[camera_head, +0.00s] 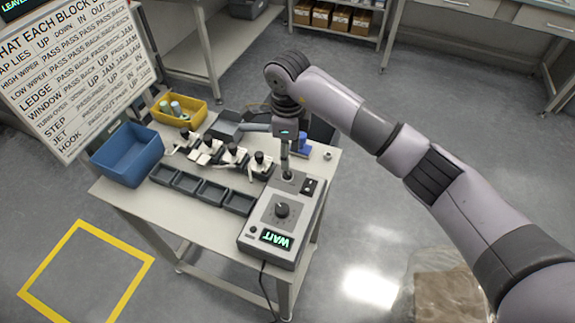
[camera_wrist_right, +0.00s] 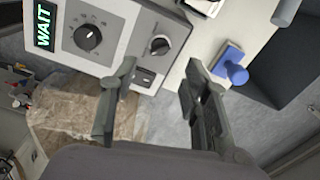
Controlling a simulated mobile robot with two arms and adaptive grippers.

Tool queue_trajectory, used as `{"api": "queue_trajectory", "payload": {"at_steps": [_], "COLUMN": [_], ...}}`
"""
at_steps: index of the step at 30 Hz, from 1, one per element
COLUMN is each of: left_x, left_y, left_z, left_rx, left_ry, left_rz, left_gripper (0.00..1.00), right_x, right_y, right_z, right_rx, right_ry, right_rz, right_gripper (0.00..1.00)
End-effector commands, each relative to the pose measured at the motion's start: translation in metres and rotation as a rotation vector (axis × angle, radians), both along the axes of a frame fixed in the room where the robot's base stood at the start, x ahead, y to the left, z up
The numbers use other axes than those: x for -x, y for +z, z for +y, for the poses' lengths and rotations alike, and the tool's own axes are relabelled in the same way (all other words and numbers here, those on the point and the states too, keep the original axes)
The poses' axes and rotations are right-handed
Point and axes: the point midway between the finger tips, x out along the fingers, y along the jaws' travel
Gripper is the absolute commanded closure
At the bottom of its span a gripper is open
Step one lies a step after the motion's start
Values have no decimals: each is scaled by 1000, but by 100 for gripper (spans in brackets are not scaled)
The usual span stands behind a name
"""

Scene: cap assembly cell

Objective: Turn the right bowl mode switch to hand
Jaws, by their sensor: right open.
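A grey control box (camera_head: 268,242) stands at the front right of the table, with a large dial (camera_head: 282,210) and a green WAIT display (camera_head: 275,238). The wrist view also shows the large dial (camera_wrist_right: 87,38), a smaller rotary switch (camera_wrist_right: 159,45) and a dark rocker switch (camera_wrist_right: 145,78). I cannot tell from labels which is the right bowl mode switch. My right gripper (camera_head: 286,163) is over the far end of the box. In the wrist view my right gripper (camera_wrist_right: 160,66) is open and empty, its fingers apart below the smaller switch. My left gripper is not in view.
A blue bin (camera_head: 128,150), a yellow bin (camera_head: 180,112), several black trays (camera_head: 202,190) and small fixtures with dark knobs share the table (camera_head: 185,222). A blue part (camera_wrist_right: 232,65) is near the right finger. A lettered board (camera_head: 75,75) stands at left.

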Motion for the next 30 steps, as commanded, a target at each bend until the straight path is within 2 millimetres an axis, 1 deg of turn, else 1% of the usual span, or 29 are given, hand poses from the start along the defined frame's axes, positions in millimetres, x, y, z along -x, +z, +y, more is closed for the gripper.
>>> {"api": "queue_trajectory", "payload": {"at_steps": [1,6,9,12,16,24,30], "left_x": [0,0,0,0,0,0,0], "left_y": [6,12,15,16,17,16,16], "left_z": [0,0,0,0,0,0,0], "left_rx": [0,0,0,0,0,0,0], "left_ry": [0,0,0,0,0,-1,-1], "left_rz": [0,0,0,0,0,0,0], "left_gripper": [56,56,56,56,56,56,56], "right_x": [2,2,1,0,0,0,0], "right_y": [-10,-43,-58,-68,-74,-75,-75], "right_z": [0,1,1,0,1,1,1], "right_rx": [1,0,-1,0,-2,-2,-2], "right_ry": [-2,-1,-2,-1,0,0,0], "right_rz": [6,5,3,1,0,0,0], "right_gripper": [57,57,57,57,57,58,71]}}
